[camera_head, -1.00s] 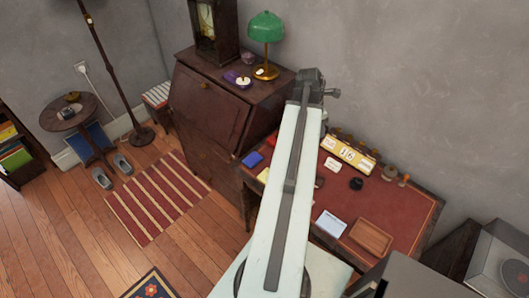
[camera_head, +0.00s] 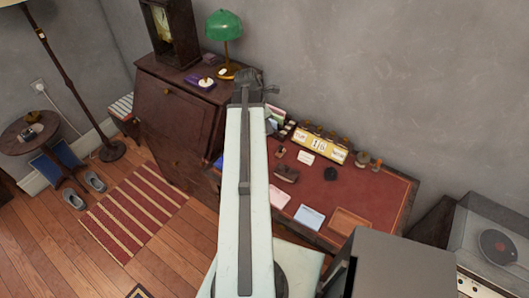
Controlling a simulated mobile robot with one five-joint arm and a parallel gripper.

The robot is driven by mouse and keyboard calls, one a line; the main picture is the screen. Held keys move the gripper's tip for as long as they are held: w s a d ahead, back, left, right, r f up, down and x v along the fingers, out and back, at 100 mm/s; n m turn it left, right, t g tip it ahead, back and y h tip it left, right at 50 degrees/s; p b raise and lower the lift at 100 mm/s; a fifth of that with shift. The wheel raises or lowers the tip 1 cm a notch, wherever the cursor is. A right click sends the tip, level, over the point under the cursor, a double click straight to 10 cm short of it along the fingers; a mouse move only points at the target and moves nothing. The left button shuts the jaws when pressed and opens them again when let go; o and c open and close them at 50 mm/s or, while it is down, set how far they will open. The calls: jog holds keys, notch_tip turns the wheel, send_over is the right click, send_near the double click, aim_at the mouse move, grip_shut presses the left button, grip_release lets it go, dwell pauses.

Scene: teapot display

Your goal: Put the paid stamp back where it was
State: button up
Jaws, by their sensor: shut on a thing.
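My gripper (camera_head: 258,86) is at the far end of my raised pale arm, in front of the wall and the brown bureau, left of the desk's back edge. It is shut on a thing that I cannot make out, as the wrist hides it. I cannot pick out the paid stamp for certain. The red-topped desk (camera_head: 385,195) bears a dark brown block-like thing (camera_head: 286,173), a black round thing (camera_head: 330,173) and two small knobbed things at the back right, brown (camera_head: 362,159) and orange (camera_head: 377,164).
A yellow calendar (camera_head: 320,144) stands at the desk's back. Papers (camera_head: 309,216) and a wooden tray (camera_head: 350,222) lie along its front. The bureau (camera_head: 175,105) with a green lamp (camera_head: 224,27) stands left. A record player (camera_head: 495,240) is at right. The desk's right part is clear.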

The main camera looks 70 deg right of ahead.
jog(key=shift+n, duration=0.4)
jog(key=w+a+f+b, duration=0.1)
jog(key=f+b, duration=0.3)
jog(key=f, duration=0.1)
jog(key=w+a+f+b, duration=0.1)
jog(key=f+b, duration=0.4)
jog(key=w+a+f+b, duration=0.1)
jog(key=a+f+b, duration=0.1)
jog(key=f+b, duration=0.3)
jog(key=shift+f, duration=0.5)
jog(key=shift+d+r, duration=0.15)
jog(key=d, duration=0.5)
jog(key=d+f+b, duration=0.1)
jog(key=d, duration=0.9)
jog(key=shift+w+d+f, duration=0.25)
jog(key=shift+w+d, duration=0.05)
jog(key=shift+d, duration=0.1)
notch_tip(320, 180, down, 4)
jog(key=b, duration=0.4)
jog(key=shift+r, duration=0.25)
jog(key=shift+f, duration=0.2)
jog(key=o, duration=1)
jog(key=shift+o, duration=0.2)
jog(key=shift+r, duration=0.1)
